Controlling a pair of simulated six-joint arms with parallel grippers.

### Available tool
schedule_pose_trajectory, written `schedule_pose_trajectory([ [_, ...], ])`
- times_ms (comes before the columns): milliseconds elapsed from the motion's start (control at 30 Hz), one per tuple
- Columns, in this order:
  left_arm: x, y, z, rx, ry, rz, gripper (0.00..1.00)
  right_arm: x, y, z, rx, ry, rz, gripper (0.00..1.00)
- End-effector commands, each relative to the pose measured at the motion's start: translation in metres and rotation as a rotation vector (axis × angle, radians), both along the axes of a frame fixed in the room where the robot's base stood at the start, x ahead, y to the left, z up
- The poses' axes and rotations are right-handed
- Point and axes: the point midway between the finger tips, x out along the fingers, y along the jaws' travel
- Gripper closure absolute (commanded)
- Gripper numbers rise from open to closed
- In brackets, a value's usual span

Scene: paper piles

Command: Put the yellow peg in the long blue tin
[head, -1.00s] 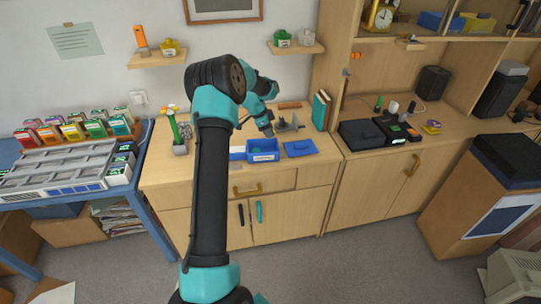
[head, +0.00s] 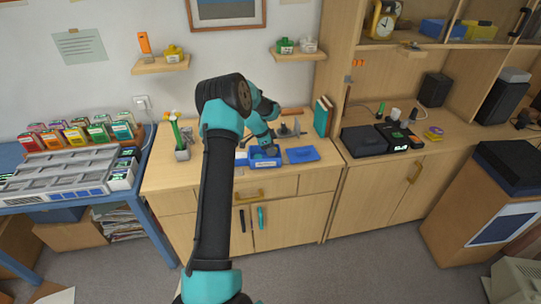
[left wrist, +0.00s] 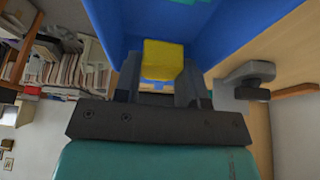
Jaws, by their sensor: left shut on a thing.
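The long blue tin (head: 265,164) stands near the front edge of the wooden cabinet top. My left gripper (head: 268,150) is at the tin's opening, pointing down. In the left wrist view, my left gripper (left wrist: 161,82) is shut on the yellow peg (left wrist: 163,58). Blue tin walls (left wrist: 225,32) show on both sides of the peg, so it is at or within the opening. I cannot tell whether it touches the bottom. The peg is hidden in the head view. My right gripper is not in view.
A grey holder (head: 182,153) with green items stands at the left. A teal book (head: 322,116) stands at the back right, beside the tall shelf unit.

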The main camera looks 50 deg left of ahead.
Motion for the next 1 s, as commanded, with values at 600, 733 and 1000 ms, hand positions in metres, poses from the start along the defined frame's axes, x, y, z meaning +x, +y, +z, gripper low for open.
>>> schedule_pose_trajectory([
  [600, 0.000, 0.000, -0.037, 0.000, 0.000, 0.000, 0.85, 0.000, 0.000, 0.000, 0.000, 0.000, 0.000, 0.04],
  [733, 0.000, 0.000, -0.040, 0.000, 0.000, 0.000, 0.85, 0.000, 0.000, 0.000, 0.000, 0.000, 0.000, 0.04],
  [1000, 0.000, 0.000, -0.039, 0.000, 0.000, 0.000, 0.37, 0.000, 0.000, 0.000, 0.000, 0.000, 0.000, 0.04],
])
